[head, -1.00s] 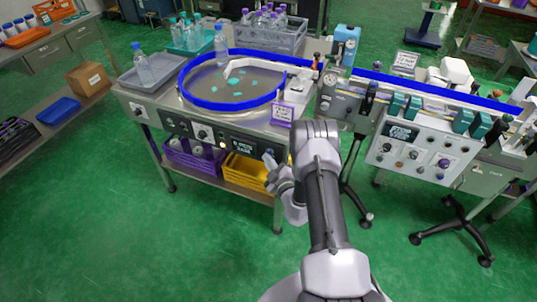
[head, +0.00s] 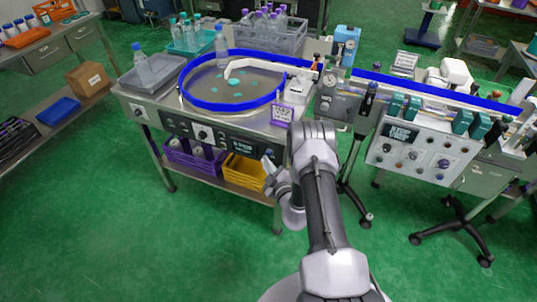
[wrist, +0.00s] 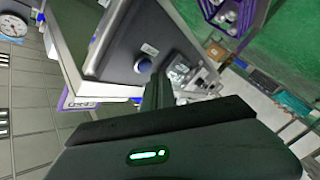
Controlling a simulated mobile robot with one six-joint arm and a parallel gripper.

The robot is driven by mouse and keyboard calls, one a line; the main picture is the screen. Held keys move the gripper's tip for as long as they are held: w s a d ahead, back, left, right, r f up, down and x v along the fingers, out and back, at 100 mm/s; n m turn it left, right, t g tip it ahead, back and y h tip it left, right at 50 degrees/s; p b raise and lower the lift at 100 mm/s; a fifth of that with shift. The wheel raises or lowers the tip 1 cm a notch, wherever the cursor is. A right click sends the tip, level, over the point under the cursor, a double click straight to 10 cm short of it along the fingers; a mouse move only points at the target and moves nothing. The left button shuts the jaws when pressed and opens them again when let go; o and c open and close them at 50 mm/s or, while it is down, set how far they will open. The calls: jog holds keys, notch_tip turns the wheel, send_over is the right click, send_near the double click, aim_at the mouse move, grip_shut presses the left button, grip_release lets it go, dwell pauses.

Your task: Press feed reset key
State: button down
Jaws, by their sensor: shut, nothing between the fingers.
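The round feeder bowl (head: 186,100) with a blue rim and teal caps stands on the table above. Purple (head: 180,160) and yellow (head: 243,172) crates sit on the shelf below. A control box (head: 418,165) stands to the right. The green floor in front is clear.

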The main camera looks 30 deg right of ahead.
jog(key=shift+a, duration=0.1)
jog(key=shift+s+a+p, duration=0.3)
jog(key=shift+s+a, duration=0.5)
jog(key=shift+a, duration=0.15)
jog(key=shift+s+a+p, duration=0.3)
jog(key=shift+s+a, duration=0.45)
jog(key=shift+a, duration=0.2)
